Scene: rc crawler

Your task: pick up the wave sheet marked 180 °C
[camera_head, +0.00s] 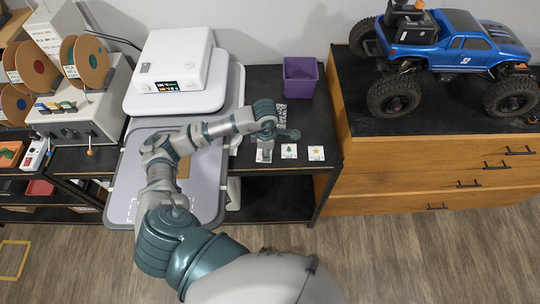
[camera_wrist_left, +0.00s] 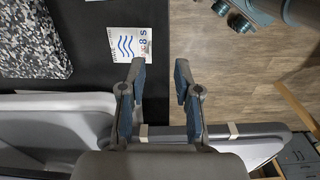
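A white sheet with blue wavy lines and the word WAVE (camera_wrist_left: 130,44) lies flat on the black tabletop in the left wrist view. Its large side numerals are sideways and too blurred to read surely. My left gripper (camera_wrist_left: 160,68) is open and empty, its fingertips just beside the sheet's edge, over the table's edge and the floor. In the head view the left gripper (camera_head: 267,138) hangs over a sheet (camera_head: 264,156), partly covering it. A tree sheet (camera_head: 288,151) and a star sheet (camera_head: 316,153) lie to its right. My right gripper is out of view.
A purple bin (camera_head: 300,77) stands at the back of the black table (camera_head: 325,118). A speckled block (camera_wrist_left: 30,40) is near the wave sheet. A white printer-like machine (camera_head: 176,58) stands left, and a wooden drawer cabinet (camera_head: 440,160) bearing a blue crawler (camera_head: 455,48) stands right.

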